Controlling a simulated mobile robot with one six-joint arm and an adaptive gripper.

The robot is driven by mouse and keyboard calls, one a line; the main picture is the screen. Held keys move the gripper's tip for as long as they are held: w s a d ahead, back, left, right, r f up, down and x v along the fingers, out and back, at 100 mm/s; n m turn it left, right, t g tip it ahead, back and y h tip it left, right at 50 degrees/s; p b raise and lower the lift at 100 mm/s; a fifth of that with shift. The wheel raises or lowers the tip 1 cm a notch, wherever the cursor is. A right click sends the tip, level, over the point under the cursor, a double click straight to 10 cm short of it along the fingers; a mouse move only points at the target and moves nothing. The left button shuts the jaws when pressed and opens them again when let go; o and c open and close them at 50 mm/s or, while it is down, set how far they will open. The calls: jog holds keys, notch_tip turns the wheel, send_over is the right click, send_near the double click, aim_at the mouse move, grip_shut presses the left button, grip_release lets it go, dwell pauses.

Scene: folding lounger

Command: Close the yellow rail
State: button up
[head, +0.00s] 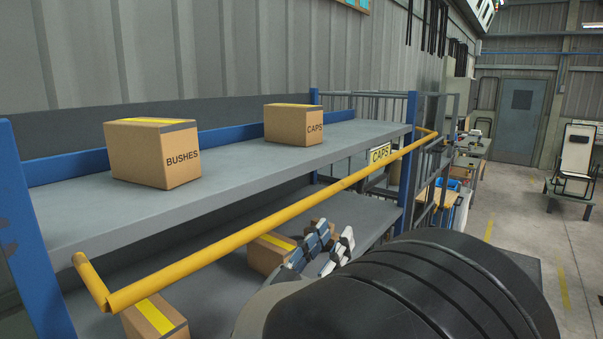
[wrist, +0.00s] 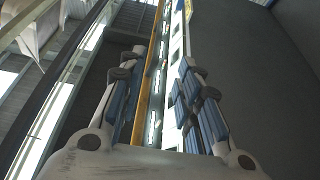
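The yellow rail (head: 245,231) runs along the front of the blue and grey rack, roughly level with the upper shelf's edge. Its left end has a short arm (head: 90,279) bent back toward the shelf, and its right end reaches past the right blue post. The bar stands out in front of the shelf. My gripper (head: 333,240) is below the rail near its middle, with fingers apart and nothing held. In the wrist view the open fingers (wrist: 157,90) point upward. A thin yellow strip (wrist: 148,75) shows between them; I cannot tell whether it is the rail.
The upper shelf (head: 235,160) holds a BUSHES box (head: 152,152) and a CAPS box (head: 293,124). More boxes (head: 156,318) sit on the lower shelf. A blue post (head: 408,150) stands at the rack's right.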

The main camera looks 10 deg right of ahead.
aim_at(374, 182)
jog(key=p+x, duration=0.3)
jog(key=x, duration=1.4)
jog(key=shift+d+r+p, duration=0.2)
jog(key=shift+d+p, duration=0.05)
jog(key=shift+p, duration=0.1)
jog(key=shift+c, duration=0.5)
grip_shut()
